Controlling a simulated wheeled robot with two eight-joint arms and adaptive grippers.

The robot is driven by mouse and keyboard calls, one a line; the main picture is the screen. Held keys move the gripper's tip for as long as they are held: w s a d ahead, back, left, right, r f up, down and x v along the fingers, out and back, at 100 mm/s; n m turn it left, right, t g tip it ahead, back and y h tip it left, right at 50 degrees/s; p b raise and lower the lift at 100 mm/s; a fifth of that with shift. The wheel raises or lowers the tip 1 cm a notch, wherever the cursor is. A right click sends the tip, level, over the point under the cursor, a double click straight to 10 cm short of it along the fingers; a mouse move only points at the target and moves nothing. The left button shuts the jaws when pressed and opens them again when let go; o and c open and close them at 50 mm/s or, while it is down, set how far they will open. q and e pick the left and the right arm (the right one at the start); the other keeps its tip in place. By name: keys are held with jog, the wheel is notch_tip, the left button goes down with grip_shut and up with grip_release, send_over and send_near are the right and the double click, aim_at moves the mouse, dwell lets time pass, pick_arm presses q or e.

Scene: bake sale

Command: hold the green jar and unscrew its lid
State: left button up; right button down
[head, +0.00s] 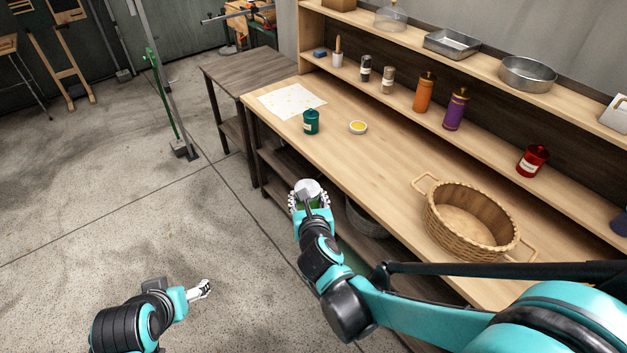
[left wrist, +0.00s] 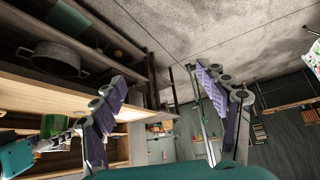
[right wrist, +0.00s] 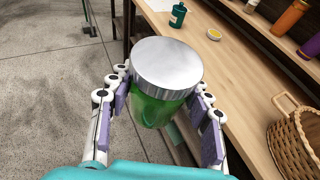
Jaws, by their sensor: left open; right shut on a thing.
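The green jar (right wrist: 155,109) is between the fingers of my right gripper (right wrist: 160,108), which is shut on its body. Its wide silver lid (right wrist: 168,63) sits on top and shows in the head view (head: 308,187) as a pale disc. The jar is held in the air just off the table's front edge, slightly tilted in the right wrist view. It also shows at the left of the left wrist view (left wrist: 54,125). My left gripper (head: 202,290) is open and empty, low over the floor, well apart from the jar.
On the wooden table (head: 390,185) stand a dark teal jar (head: 311,122), a small yellow-topped dish (head: 358,127), a paper sheet (head: 292,100) and a wicker basket (head: 472,218). A shelf behind holds bottles and a red jar (head: 532,161).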

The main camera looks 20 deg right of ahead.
pick_arm(q)
jog(key=shift+c, duration=0.4)
jog(key=w+d+r+m+g, duration=0.3)
jog(key=w+d+r+m, duration=0.5)
jog(key=m, duration=0.5)
jog(key=w+d+r+m+g, duration=0.2)
jog(key=w+d+r+m, duration=0.35)
jog(key=d+m, duration=0.6)
jog(key=w+d+r+m+g, duration=0.1)
jog(key=d+r+m+g, duration=0.1)
jog(key=d+m, duration=0.7)
notch_tip(320, 180, down, 8)
jog(key=a+m, duration=0.1)
jog(key=m, duration=0.1)
jog(key=shift+a+f, duration=0.15)
jog(key=shift+a, duration=0.15)
pick_arm(e)
jog(key=s+a+r+n+y, duration=0.1)
jog(key=s+a+n+y, duration=0.1)
jog(key=a, duration=0.4)
jog(key=shift+s+r+y, duration=0.2)
jog(key=shift+s+y, duration=0.15)
jog(key=shift+y, duration=0.25)
pick_arm(q)
jog(key=shift+m, duration=0.25)
